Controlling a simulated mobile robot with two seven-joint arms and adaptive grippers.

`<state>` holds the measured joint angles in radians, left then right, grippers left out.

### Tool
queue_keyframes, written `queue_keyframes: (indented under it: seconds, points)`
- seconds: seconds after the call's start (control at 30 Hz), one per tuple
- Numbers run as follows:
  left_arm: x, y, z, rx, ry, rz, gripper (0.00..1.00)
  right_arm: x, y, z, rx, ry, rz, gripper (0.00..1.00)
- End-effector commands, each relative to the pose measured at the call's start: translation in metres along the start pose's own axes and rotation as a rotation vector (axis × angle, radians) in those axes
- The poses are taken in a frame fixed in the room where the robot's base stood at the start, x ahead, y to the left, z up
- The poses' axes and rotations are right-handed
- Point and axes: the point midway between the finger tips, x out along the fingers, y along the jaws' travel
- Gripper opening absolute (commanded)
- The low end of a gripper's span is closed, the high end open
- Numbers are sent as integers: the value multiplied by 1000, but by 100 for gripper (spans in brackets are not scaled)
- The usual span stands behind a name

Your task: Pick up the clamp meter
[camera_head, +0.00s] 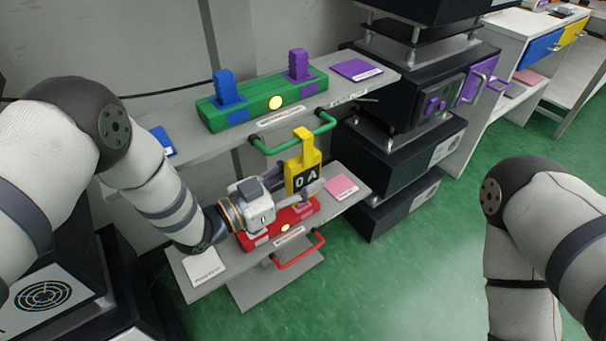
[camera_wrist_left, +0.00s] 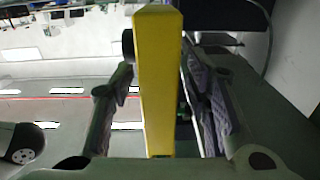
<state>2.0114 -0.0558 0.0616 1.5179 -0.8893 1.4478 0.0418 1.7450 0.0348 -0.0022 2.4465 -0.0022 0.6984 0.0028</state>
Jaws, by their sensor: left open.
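The yellow clamp meter (camera_head: 302,160) stands upright above the lower shelf, its dark display reading "0 A" toward the head camera. My left gripper (camera_head: 293,186) is beside its lower part, with the fingers reaching around it. In the left wrist view the clamp meter (camera_wrist_left: 158,80) appears as a tall yellow body between the two fingers of the left gripper (camera_wrist_left: 157,108). The fingers stand apart, with gaps visible on both sides. The meter's lower end is hidden by the gripper. My right arm shows at the right of the head view, but its gripper is out of frame.
A red fixture (camera_head: 306,208) with a red handle (camera_head: 300,252) lies on the lower shelf, close under the gripper. A green fixture (camera_head: 262,102) with blue and purple levers sits on the upper shelf; its green handle (camera_head: 290,142) overhangs near the meter. Black equipment (camera_head: 400,145) stands right.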

Motion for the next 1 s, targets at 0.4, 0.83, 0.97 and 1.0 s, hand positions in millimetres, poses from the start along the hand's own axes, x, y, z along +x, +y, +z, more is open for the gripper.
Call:
queue_keyframes:
  seconds: [0.4, 0.83, 0.97, 1.0]
  points:
    - [2, 0, 0, 1, -1, -1, 3, 0, 0, 0, 0, 0, 0, 81]
    - [3, -1, -7, 3, 2, 0, 0, -2, 0, -1, 0, 4, 0, 81]
    - [3, -2, -26, 5, 4, 0, 0, -6, 0, -2, 0, 15, -1, 81]
    - [3, -2, -33, 6, 4, -1, 0, -8, 0, -3, 0, 19, -1, 81]
